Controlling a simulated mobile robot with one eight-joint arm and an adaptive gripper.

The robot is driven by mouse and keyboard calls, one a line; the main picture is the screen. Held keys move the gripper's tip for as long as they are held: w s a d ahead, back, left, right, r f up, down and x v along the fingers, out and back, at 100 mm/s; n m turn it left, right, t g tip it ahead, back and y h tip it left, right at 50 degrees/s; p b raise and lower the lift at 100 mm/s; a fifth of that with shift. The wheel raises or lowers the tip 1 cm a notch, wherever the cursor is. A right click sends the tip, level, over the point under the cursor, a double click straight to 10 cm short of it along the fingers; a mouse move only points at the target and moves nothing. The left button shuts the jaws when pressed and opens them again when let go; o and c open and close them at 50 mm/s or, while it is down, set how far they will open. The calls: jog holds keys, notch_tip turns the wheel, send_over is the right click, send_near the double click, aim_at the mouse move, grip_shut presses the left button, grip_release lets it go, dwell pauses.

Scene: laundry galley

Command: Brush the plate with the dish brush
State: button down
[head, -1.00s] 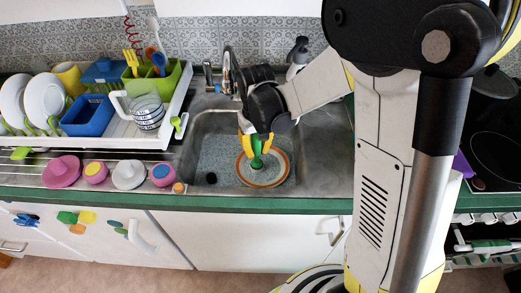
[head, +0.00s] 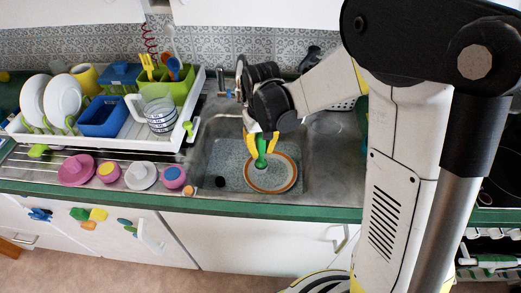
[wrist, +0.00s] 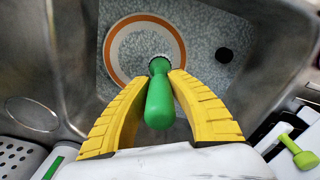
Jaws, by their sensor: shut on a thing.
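The plate (head: 281,174), white with an orange-brown rim, lies in the sink; it also shows in the wrist view (wrist: 113,50). My gripper (head: 261,146) is over the left part of the plate, with its yellow fingers shut on the green handle of the dish brush (head: 261,158). In the wrist view the brush (wrist: 159,98) sits between both fingers, its handle end toward the camera. The handle hides most of the head, and I cannot tell whether the bristles touch the plate.
The metal sink (head: 208,160) has walls around the plate, and a dark round drain (head: 221,182) lies left of it. A white dish rack (head: 120,142) with dishes stands at the left. Pink and white cups and saucers (head: 141,176) line the counter.

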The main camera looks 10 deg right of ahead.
jog(key=s+d+r+p, duration=0.1)
jog(key=s+d+r, duration=0.1)
jog(key=s+d, duration=0.4)
jog(key=shift+s+d+p, duration=0.2)
jog(key=shift+p, duration=0.15)
jog(key=shift+r, duration=0.25)
notch_tip(320, 180, up, 15)
jog(key=p, duration=1)
jog(key=w+f+b, duration=0.2)
jog(key=f+b, duration=0.3)
jog(key=f, duration=0.3)
jog(key=w+f+m+b, duration=0.1)
jog(key=w+f+b, duration=0.1)
jog(key=f+b, duration=0.3)
notch_tip(320, 180, down, 4)
jog(key=shift+w+a+f+m, duration=0.1)
jog(key=shift+w+a+m, duration=0.2)
jog(key=shift+w+a, duration=0.05)
